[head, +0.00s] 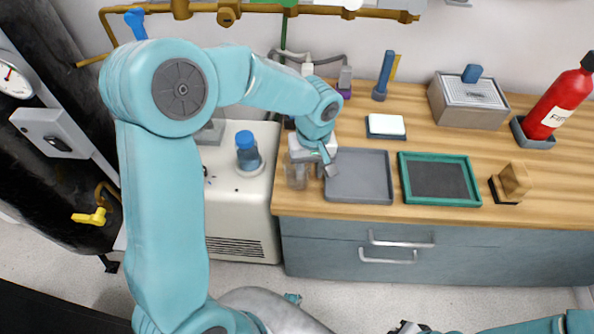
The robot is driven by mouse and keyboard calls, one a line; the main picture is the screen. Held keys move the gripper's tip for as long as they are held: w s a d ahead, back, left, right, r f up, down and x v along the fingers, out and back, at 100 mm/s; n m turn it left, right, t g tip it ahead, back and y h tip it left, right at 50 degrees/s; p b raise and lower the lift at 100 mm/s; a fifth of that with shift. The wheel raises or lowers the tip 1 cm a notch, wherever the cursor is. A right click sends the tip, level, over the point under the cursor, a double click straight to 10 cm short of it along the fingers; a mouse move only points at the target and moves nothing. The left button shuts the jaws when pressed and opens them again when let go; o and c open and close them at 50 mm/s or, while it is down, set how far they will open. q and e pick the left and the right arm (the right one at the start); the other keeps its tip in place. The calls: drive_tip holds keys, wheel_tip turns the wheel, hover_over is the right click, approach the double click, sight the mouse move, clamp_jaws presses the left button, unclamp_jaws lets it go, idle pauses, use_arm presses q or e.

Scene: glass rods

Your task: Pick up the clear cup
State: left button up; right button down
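The clear cup (297,174) stands at the left front edge of the wooden counter, left of the grey tray. It is see-through and its outline is faint. My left gripper (319,168) points down right at the cup, with a finger showing at the cup's right side. The other finger is not clearly visible, so I cannot tell whether the gripper touches the cup or how wide it is. My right gripper (407,328) shows only in part at the bottom edge, low in front of the drawers and far from the cup.
A grey tray (358,189) lies just right of the cup, then a green-rimmed tray (404,183) and a wooden block (515,181). A blue-topped bottle (247,153) stands on the white cabinet (243,217) at left. A red extinguisher (562,101) stands at far right.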

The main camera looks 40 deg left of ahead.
use_arm(q)
clamp_jaws()
drive_tip(key=shift+r, duration=0.1)
